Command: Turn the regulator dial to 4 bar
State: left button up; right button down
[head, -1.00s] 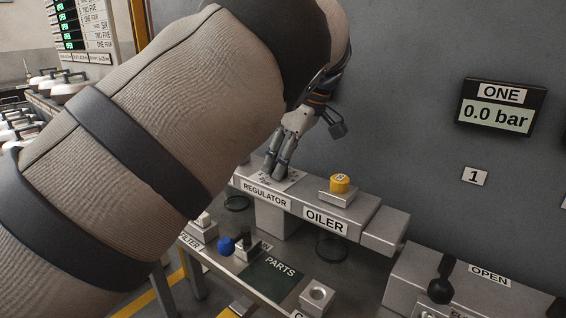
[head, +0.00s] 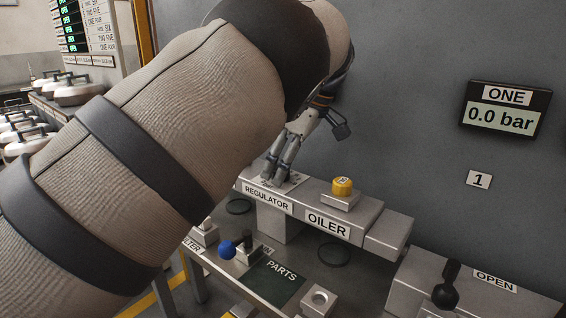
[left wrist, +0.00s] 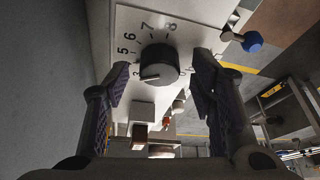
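The regulator dial (left wrist: 160,62) is a dark round knob on a pale plate with printed numbers, 5 to 8 readable. A white pointer line on it points to the left, near a partly hidden small number. My left gripper (left wrist: 158,78) is open, its two fingers on either side of the dial, with gaps showing. In the head view my left gripper (head: 278,174) points down over the plate behind the REGULATOR label (head: 268,199), and the dial is hidden there. The display marked ONE (head: 502,113) reads 0.0 bar. My right gripper is not in view.
A yellow knob (head: 342,186) stands on the OILER block (head: 340,204), right of my gripper. A blue ball knob (head: 227,249) and a PARTS mat (head: 272,283) lie in front. A black lever (head: 446,288) stands at right by the OPEN label. A grey wall rises behind.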

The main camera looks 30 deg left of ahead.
pick_arm(q)
jog(key=v, duration=0.7)
jog(key=shift+r, duration=0.25)
jog(key=shift+d, duration=0.1)
